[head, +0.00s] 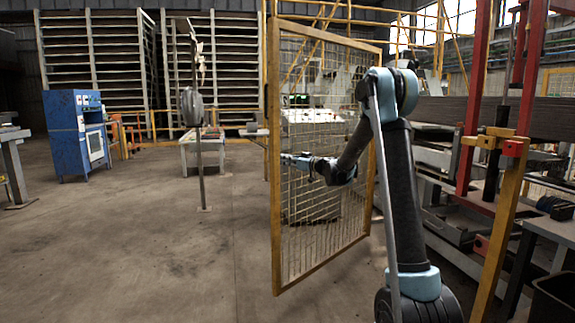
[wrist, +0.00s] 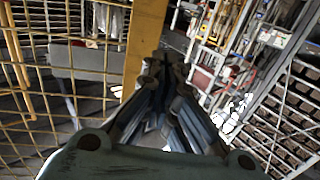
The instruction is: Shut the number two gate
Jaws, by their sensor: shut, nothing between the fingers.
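A tall gate of wire mesh in a yellow frame (head: 274,200) stands at an angle in the middle of the head view, its left edge nearer to me than its right. No number shows on it. My gripper (head: 287,159) is shut and empty, at mid height close to the gate's left upright. In the wrist view my gripper (wrist: 165,70) has its fingers together, and a yellow upright (wrist: 145,45) with mesh to its left is just beside them. Whether the fingers touch the frame I cannot tell.
Red and yellow machine posts (head: 500,210) stand close on the right. A thin stand (head: 199,150) is left of the gate, with a low table (head: 203,150) behind it. A blue cabinet (head: 75,135) is at the far left. The floor at front left is clear.

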